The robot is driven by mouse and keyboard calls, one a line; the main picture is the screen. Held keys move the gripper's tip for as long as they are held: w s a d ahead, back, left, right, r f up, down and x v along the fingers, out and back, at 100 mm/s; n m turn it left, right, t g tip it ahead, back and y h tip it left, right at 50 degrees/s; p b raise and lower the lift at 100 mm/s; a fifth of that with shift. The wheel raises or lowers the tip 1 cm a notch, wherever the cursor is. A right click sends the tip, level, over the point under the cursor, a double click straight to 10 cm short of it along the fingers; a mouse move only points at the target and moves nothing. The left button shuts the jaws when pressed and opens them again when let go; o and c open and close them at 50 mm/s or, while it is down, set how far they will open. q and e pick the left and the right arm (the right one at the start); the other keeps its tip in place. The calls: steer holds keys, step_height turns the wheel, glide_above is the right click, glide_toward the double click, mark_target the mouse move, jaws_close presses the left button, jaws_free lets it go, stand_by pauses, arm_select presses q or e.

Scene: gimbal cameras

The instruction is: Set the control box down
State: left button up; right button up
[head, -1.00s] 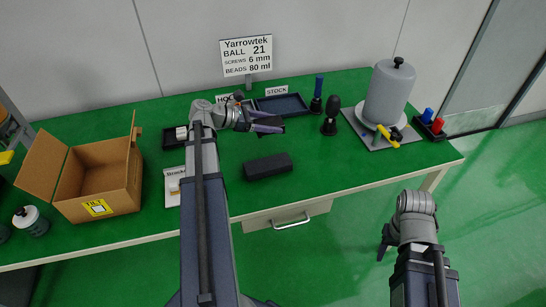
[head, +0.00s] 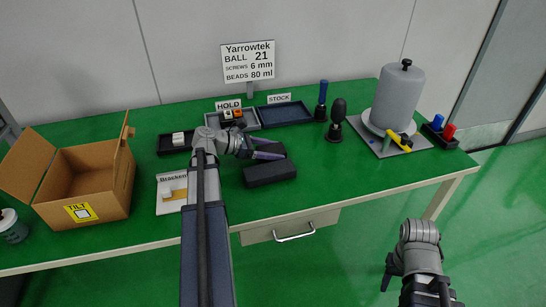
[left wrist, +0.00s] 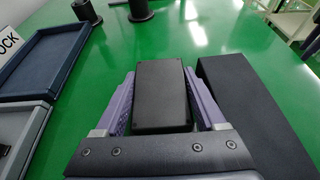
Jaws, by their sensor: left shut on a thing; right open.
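The control box appears to be the small black box (left wrist: 162,95) between the two purple fingers of my left gripper in the left wrist view. My left gripper (head: 268,150) is shut on it over the green table, just behind a long black block (head: 270,172). In the head view the fingers and arm hide much of the box. Whether its underside touches the table cannot be told. My right gripper (head: 387,272) is open and empty, low in front of the table.
The long black block also lies close right of the gripper in the left wrist view (left wrist: 245,110). Behind are the HOLD tray (head: 247,125) and the STOCK tray (head: 284,110). An open carton (head: 110,195) stands left. The table right of the block is clear.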

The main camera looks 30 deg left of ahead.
arm_select(q)
steer(key=shift+f, duration=0.15)
steer(key=o, duration=1.2)
steer(key=shift+o, duration=0.2)
